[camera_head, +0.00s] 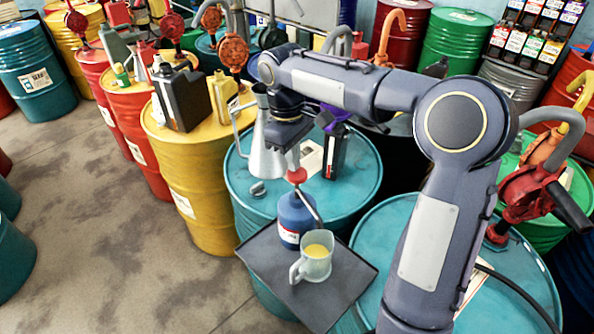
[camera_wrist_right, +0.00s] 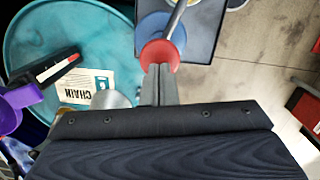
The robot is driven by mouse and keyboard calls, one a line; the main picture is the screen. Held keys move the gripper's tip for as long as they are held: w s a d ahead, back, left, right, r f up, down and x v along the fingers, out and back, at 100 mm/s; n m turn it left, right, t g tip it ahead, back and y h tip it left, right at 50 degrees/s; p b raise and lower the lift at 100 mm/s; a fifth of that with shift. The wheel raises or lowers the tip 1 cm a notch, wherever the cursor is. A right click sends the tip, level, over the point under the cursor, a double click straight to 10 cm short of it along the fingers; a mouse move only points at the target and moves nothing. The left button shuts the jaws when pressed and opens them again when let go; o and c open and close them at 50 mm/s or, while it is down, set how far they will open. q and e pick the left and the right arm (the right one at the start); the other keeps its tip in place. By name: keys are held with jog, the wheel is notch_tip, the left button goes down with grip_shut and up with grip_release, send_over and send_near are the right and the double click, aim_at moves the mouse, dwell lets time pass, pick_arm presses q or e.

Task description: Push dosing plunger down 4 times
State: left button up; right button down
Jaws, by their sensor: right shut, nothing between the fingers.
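A blue bottle (camera_head: 290,221) with a red dosing plunger (camera_head: 296,176) on top stands on a dark square tray (camera_head: 345,283). A metal spout slants down from the plunger toward a clear jug (camera_head: 317,266) with yellow oil in it. My right gripper (camera_head: 293,166) points down right over the plunger, shut and empty. In the right wrist view, the shut fingertips (camera_wrist_right: 158,72) overlap the near edge of the red plunger (camera_wrist_right: 160,54). I cannot tell whether they touch it. The blue bottle (camera_wrist_right: 155,27) is partly hidden below. My left gripper is not in view.
A metal can (camera_head: 264,155) stands left of the gripper on the teal drum (camera_head: 358,192). A black bottle with a purple top (camera_head: 334,150) stands behind. A yellow drum (camera_head: 200,185) with containers is at left. Open floor (camera_head: 95,200) lies further left.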

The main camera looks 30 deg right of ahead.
jog(key=shift+f, duration=0.1)
jog(key=shift+f+b, duration=0.85)
jog(key=shift+f, duration=0.5)
jog(key=shift+w+a+r+p, duration=0.4)
jog(key=shift+w+r+p, duration=0.2)
jog(key=shift+p, duration=0.6)
jog(key=shift+w+a+b, duration=0.35)
jog(key=shift+w+a, duration=0.05)
jog(key=shift+w, duration=0.35)
notch_tip(320, 180, up, 8)
jog(key=shift+w+a+f, duration=0.15)
jog(key=shift+w+a, duration=0.05)
jog(key=shift+w, duration=0.1)
